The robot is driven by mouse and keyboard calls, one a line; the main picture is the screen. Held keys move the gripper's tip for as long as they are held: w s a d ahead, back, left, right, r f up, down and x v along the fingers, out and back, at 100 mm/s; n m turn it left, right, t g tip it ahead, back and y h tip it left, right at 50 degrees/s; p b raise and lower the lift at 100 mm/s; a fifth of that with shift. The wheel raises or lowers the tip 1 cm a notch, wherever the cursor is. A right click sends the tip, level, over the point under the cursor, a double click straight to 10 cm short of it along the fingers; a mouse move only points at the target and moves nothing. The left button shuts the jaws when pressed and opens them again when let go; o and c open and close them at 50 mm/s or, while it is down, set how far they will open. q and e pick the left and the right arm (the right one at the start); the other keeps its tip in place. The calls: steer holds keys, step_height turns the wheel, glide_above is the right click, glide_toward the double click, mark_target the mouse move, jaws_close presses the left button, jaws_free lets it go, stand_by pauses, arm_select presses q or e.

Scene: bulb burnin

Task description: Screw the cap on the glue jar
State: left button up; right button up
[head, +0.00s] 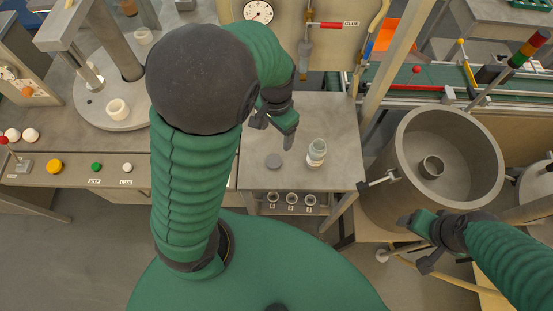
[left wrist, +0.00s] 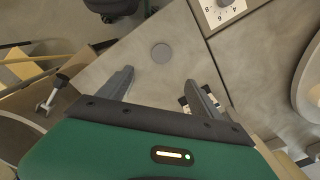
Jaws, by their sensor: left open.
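The glue jar (head: 316,153) is a small pale container with a greenish upper part, upright on the grey bench.
The bench (head: 335,115) is mostly bare around the jar and disc. A rack (head: 290,199) with several round holders sits at its front. A large grey drum (head: 395,155) stands to the right. A panel with a dial (head: 258,12) rises behind the bench.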

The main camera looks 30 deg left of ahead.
arm_select(q)
steer(key=d, duration=0.1)
steer(key=b, duration=0.2)
glide_above(274, 161)
steer(key=f, duration=1.1)
steer(key=shift+w+a+f, duration=0.15)
steer(key=shift+a, duration=0.2)
steer(key=shift+d+f, duration=0.15)
steer(key=shift+f, duration=0.1)
steer(key=shift+d+r, duration=0.1)
steer(key=shift+d, duration=0.5)
steer(key=f, duration=0.2)
steer(key=a+f, duration=0.1)
steer(key=f, duration=0.2)
steer(key=shift+a+f, duration=0.15)
steer(key=shift+f, duration=0.1)
steer(key=shift+s+d+r, duration=0.15)
steer(key=shift+s+d, duration=0.05)
steer(key=shift+d, duration=0.2)
steer(key=shift+c, duration=0.5)
steer(key=shift+a, duration=0.2)
steer(key=c, duration=1.3)
arm_select(e)
step_height(274, 161, down, 2)
steer(key=shift+d+f, duration=0.1)
steer(key=shift+d, duration=0.05)
arm_select(q)
steer(key=shift+r, duration=0.1)
